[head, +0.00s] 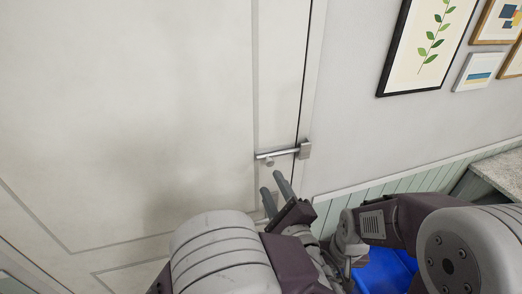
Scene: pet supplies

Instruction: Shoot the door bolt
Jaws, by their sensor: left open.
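The door bolt (280,153) is a slim grey metal bar lying nearly level across the right edge of the white door (150,110). A small round knob (269,162) hangs below its left part. The bar's right end meets a squarish metal keeper (304,149) beside the door's edge gap. Whether its tip is inside the keeper is too small to tell. My left gripper (271,182) is open and empty, its two grey fingers pointing up just below the knob, apparently apart from it. My right arm is in at the lower right; its gripper does not show.
A grey wall with several framed pictures (428,45) is right of the door. Pale green panelling (395,188) runs below it. A speckled countertop (500,170) is at the right edge. A blue object (385,275) sits low, partly hidden by my right arm.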

